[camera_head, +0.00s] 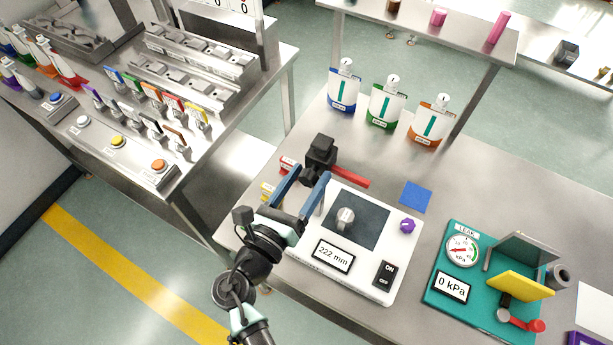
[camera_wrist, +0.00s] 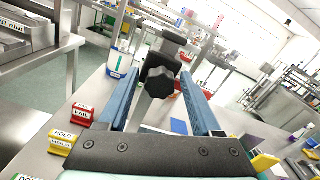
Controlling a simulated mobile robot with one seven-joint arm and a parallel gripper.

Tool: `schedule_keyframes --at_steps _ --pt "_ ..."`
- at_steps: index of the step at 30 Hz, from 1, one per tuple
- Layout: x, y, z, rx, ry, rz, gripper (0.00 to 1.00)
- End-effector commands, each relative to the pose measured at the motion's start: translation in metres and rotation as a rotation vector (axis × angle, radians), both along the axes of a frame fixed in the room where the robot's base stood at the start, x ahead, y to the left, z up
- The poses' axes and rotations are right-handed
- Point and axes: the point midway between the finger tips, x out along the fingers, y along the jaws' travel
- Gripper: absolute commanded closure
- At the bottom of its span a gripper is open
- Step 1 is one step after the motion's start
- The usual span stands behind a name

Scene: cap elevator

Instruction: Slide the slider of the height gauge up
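The height gauge has a white base (camera_head: 374,277) with a dark plate, a round metal part (camera_head: 345,218) and a display (camera_head: 333,256) reading 222 mm. Its black slider (camera_head: 320,150) with a red arm (camera_head: 350,176) stands at the back left of the base. In the wrist view the slider's black knob (camera_wrist: 160,82) faces me, on a grey column. My gripper (camera_head: 310,174) has blue fingers spread apart, one on each side of the knob. In the wrist view the gripper (camera_wrist: 160,94) shows small gaps beside the knob. The finger tips' exact contact is hidden.
Red and yellow labelled blocks (camera_wrist: 62,142) lie left of the gripper. The table between bottles and gauge is mostly free.

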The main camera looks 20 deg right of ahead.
Motion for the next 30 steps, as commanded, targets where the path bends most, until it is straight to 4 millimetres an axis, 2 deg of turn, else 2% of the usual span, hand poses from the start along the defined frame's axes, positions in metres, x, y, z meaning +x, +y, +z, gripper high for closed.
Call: schedule_keyframes --at_steps 10,14,24,30 --pt "-0.001 0.001 -0.001 0.000 0.002 0.001 0.27" --pt "-0.008 0.011 -0.002 0.000 0.001 0.002 0.27" --pt "-0.052 0.067 -0.003 0.001 0.001 0.005 0.27" --pt "-0.072 0.093 -0.002 0.000 0.001 0.002 0.27"
